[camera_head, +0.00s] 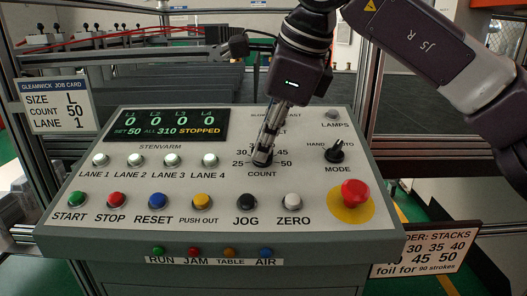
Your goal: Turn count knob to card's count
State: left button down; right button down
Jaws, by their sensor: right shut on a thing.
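The count knob (261,163) is black and sits on the right half of the grey control panel, above the label COUNT. Its scale shows 25, 30, 45 and 50; other marks are hidden behind my gripper. My right gripper (263,156) comes down from above and is shut on the knob. The knob's pointer is hidden by the fingers. The job card (57,104) at the left reads SIZE L, COUNT 50, LANE 1. My left gripper is not in view.
A mode switch (335,153) and a red emergency stop (354,194) stand to the right of the knob. JOG (246,201) and ZERO (293,201) buttons lie just below. Lane buttons (209,160) are to the left. A stacks sign (425,250) hangs at lower right.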

jog(key=shift+r+m, duration=0.1)
jog(key=shift+m, duration=0.3)
jog(key=c, duration=2)
grip_release()
jog(key=shift+c, duration=0.2)
jog(key=v, duration=1.2)
jog(key=shift+s, duration=0.15)
